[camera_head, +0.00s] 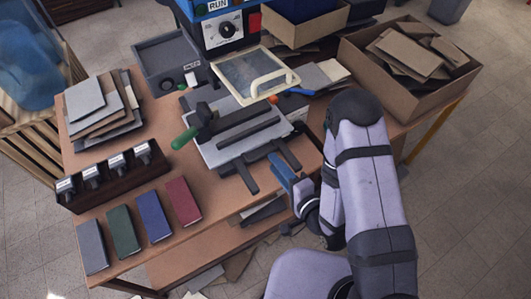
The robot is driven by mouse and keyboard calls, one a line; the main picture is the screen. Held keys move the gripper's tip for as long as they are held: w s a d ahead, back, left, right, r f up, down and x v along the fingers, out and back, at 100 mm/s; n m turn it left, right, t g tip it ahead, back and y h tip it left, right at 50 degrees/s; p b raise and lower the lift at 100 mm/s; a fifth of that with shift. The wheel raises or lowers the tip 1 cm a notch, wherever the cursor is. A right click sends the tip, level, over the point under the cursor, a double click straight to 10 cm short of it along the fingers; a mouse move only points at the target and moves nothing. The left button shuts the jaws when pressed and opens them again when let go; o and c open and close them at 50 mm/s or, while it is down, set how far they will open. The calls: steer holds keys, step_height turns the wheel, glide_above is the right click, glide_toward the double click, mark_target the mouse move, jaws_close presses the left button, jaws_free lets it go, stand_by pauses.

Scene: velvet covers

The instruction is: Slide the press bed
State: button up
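The press bed (222,154) is a pale grey metal plate on dark rails in the middle of the table. Dark bars lie across it, and a green-handled lever (183,138) sticks out at its left. My gripper (280,168) is at the right front of the bed, near the ends of the dark rails, with a blue part towards them. I cannot tell whether it touches the rails or how its fingers stand. My arm hides part of the area to the right.
A framed clear guard with a cream handle (270,83) stands behind the bed. The blue press housing (228,30) with a dial is at the back. Coloured covers (154,216), a stamp rack (115,178) and stacked boards (97,104) lie left. A cardboard box (385,85) stands right.

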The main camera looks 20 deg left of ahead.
mark_target(266, 153)
steer(key=shift+p+x, duration=0.45)
steer(key=shift+x, duration=2.9)
